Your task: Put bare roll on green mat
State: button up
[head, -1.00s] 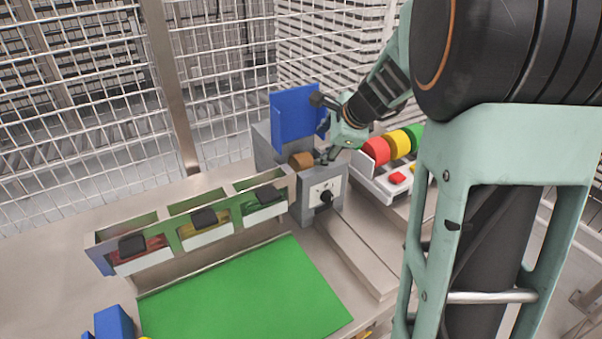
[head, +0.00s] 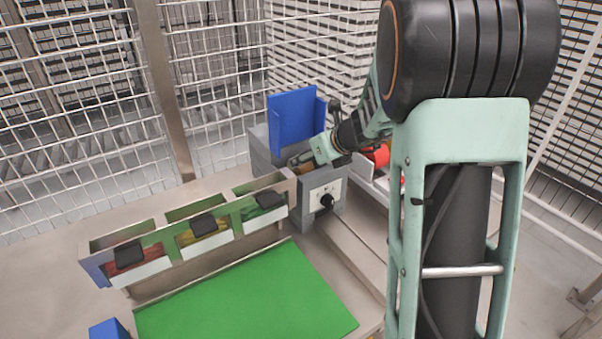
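The brown bare roll (head: 306,168) sits in the grey machine with the raised blue lid, mostly hidden by my gripper. My gripper (head: 297,161) reaches in from the right, with its fingers at the roll. The fingertips are small and partly hidden, so I cannot tell whether they are open or closed on the roll. The green mat (head: 245,295) lies flat and empty on the table in front.
The grey machine (head: 305,205) has a black knob, and its blue lid (head: 292,120) stands up behind my gripper. A rack of three bins (head: 180,228) stands left of it. A red roll (head: 378,155) shows behind my arm. A blue block (head: 107,330) is at lower left.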

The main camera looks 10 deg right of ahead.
jog(key=shift+w+r+x, duration=0.1)
jog(key=shift+w+x, duration=0.05)
jog(key=shift+x, duration=1.25)
jog(key=shift+w+r+x, duration=0.1)
jog(key=shift+r+x, duration=0.05)
jog(key=shift+x, duration=1.2)
jog(key=shift+c, duration=0.3)
jog(key=c, duration=1.3)
jog(key=shift+s+r, duration=0.15)
